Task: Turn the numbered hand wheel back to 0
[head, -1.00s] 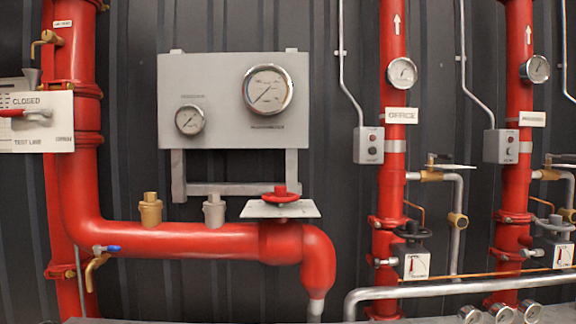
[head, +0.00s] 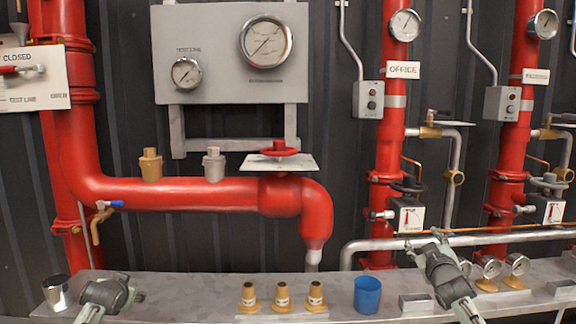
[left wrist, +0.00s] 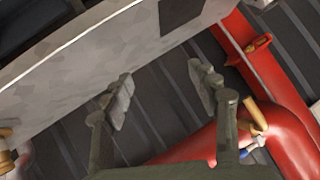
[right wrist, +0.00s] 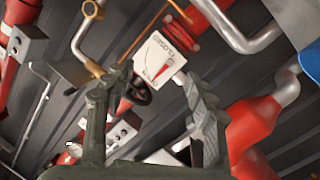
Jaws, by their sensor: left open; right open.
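A red hand wheel (head: 272,148) sits over a pale, tilted plate (head: 282,163) on top of the thick red pipe; I cannot read any numbers there. A black hand wheel (head: 408,187) is on the office riser, above a white plate with a red mark; it also shows in the right wrist view (right wrist: 138,90). A grey hand wheel (head: 547,181) is on the far-right riser. My right gripper (head: 432,248) is open and empty, below and right of the black wheel. My left gripper (head: 112,290) is open and empty over the shelf's left part, far from the wheels.
A grey metal shelf (head: 200,290) runs along the front. On it stand a metal cup (head: 56,291), several brass fittings (head: 282,297), a blue cup (head: 367,295) and several gauges (head: 490,268). A silver pipe (head: 370,246) runs behind the right gripper.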

